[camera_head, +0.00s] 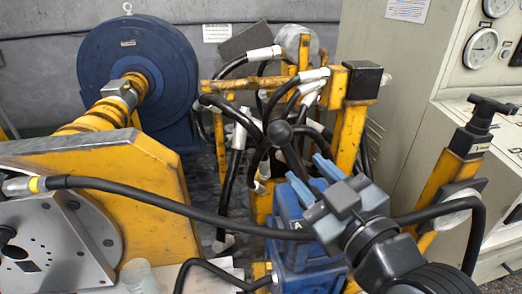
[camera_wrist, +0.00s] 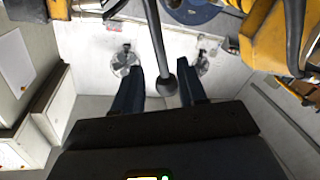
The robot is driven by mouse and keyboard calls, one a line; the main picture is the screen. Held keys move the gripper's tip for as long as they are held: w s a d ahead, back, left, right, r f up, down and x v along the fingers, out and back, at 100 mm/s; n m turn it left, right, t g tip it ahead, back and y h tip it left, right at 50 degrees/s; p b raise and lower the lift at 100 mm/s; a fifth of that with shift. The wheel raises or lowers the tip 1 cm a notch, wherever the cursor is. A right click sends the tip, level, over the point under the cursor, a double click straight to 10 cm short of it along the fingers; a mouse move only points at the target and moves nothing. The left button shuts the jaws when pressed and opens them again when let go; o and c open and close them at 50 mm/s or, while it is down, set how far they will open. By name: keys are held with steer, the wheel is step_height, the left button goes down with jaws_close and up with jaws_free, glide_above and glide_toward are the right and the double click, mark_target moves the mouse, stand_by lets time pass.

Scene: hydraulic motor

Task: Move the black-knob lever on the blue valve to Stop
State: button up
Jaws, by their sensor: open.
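The blue valve (camera_head: 288,235) stands at the lower middle of the head view, with a letter A on its block. Its lever ends in a round black knob (camera_head: 279,132), up and left of my gripper. My gripper (camera_head: 304,167) is open, its two blue fingers pointing up and left towards the lever shaft. In the wrist view the knob (camera_wrist: 168,85) appears between the two open fingers, closer to the right one, and the shaft (camera_wrist: 155,38) runs up out of view. The fingers are not closed on it. My wrist hides part of the valve, and no Stop marking is readable.
A black hose (camera_head: 190,210) crosses in front of the valve. A yellow frame (camera_head: 338,120) with several black hoses stands behind the lever. A yellow post (camera_head: 440,180) with a black handle is at right, near the gauge cabinet (camera_head: 425,100). A blue round housing (camera_head: 135,70) is at back left.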

mark_target(294, 158)
steer(key=shift+w+a+r, duration=0.15)
steer(key=shift+w+a, duration=0.1)
steer(key=p+x, duration=0.1)
steer(key=x, duration=0.6)
steer(key=shift+w, duration=0.15)
steer(key=shift+c, duration=0.3)
jaws_close()
